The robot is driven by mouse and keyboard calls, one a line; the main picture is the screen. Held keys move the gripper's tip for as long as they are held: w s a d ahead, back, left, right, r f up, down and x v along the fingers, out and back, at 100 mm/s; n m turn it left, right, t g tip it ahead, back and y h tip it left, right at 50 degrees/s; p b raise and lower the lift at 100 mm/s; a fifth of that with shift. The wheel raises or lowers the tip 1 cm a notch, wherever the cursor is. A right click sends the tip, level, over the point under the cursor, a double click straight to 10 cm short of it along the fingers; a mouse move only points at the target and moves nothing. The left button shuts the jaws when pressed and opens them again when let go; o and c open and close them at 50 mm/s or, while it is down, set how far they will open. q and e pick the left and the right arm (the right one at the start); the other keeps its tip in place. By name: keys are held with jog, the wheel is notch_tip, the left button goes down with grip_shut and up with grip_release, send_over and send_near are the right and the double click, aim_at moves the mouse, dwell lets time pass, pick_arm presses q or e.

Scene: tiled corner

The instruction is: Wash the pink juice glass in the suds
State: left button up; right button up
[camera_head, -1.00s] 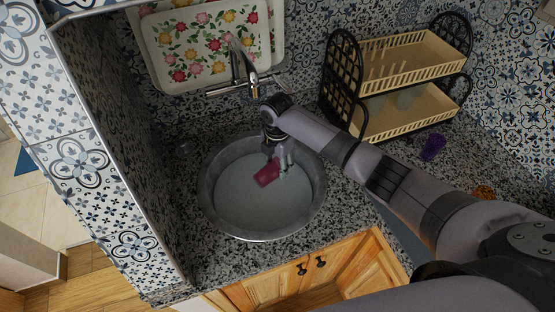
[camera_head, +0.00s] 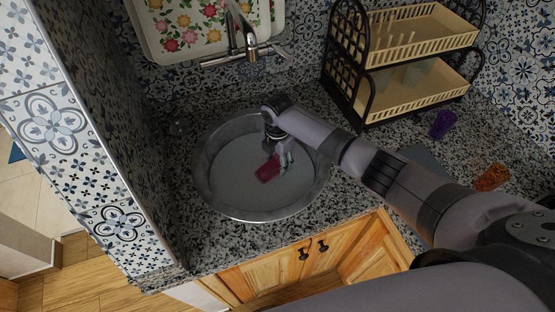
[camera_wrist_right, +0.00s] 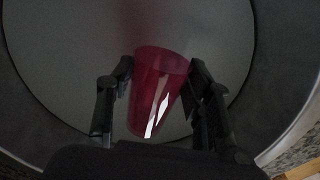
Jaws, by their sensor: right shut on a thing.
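The pink juice glass (camera_head: 267,169) is over the grey suds (camera_head: 245,190) inside the round sink (camera_head: 205,185). It is tilted. My right gripper (camera_head: 279,156) reaches down into the sink and is shut on the glass. In the right wrist view the glass (camera_wrist_right: 158,90) sits between the two dark fingers of the right gripper (camera_wrist_right: 160,92), its rim toward the sink. I cannot tell whether the glass touches the suds. My left gripper is not in view.
A faucet (camera_head: 247,45) stands behind the sink. A two-tier dish rack (camera_head: 420,98) is at the back right. A purple glass (camera_head: 442,124) and an orange glass (camera_head: 491,177) stand on the right counter. A tiled wall (camera_head: 75,130) closes off the left. A floral tray (camera_head: 190,28) leans behind.

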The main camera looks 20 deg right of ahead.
jog(key=shift+f+b, duration=2.85)
jog(key=shift+f, duration=0.55)
jog(key=shift+d, duration=0.15)
jog(key=shift+d, duration=0.5)
jog(key=shift+a, duration=0.15)
jog(key=shift+a+p, duration=0.3)
jog(key=shift+a, duration=0.2)
jog(key=shift+d, duration=0.1)
jog(key=shift+d, duration=0.55)
jog(key=shift+a, duration=0.15)
